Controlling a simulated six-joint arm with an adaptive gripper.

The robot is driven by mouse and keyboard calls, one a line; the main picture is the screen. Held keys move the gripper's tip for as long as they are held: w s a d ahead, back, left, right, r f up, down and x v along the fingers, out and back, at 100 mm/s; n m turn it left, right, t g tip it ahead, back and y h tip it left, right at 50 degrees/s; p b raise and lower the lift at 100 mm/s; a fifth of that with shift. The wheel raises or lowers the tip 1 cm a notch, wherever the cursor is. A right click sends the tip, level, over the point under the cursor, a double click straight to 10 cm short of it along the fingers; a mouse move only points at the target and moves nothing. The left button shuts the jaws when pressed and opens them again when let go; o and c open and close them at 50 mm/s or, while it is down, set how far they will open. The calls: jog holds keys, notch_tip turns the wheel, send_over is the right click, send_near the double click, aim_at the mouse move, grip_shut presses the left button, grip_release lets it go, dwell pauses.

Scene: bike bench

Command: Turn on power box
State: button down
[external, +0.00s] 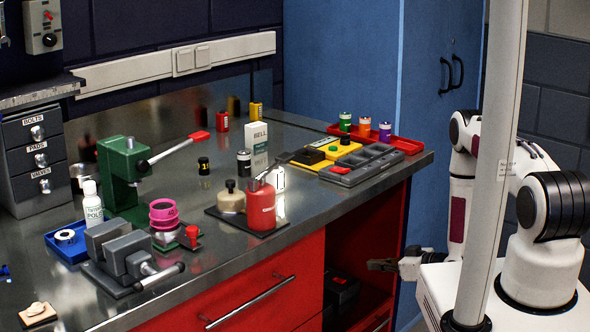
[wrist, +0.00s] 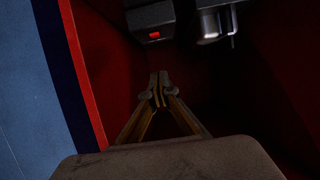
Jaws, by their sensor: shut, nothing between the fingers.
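A dark box (wrist: 150,17) with a small red rectangle on its face shows at the top of the wrist view, inside the red cabinet; it may be the power box. A metallic round part (wrist: 210,28) sticks out beside it on the right. In the external view a dark box (external: 341,287) sits low in the open cabinet bay. My gripper (external: 372,265) is in front of that bay, to the right of the box and apart from it. In the wrist view my gripper (wrist: 158,80) is shut and empty, its fingertips below the box.
A grey wall box (external: 43,25) with a red-tipped switch hangs at the upper left. The red cabinet side wall (wrist: 100,60) and a blue panel (wrist: 30,90) bound the left of the wrist view. A crowded metal bench (external: 330,205) lies above the bay. A pale post (external: 498,150) stands before my arm.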

dwell(0.3)
send_over(349, 286)
jog(key=shift+w+a+f, duration=0.1)
jog(key=shift+a+f, duration=0.05)
jog(key=shift+f, duration=3.65)
jog(key=shift+d+f, duration=0.2)
jog(key=shift+f, duration=0.15)
jog(key=shift+r, duration=0.35)
jog(key=shift+r, duration=0.45)
jog(key=shift+r, duration=0.2)
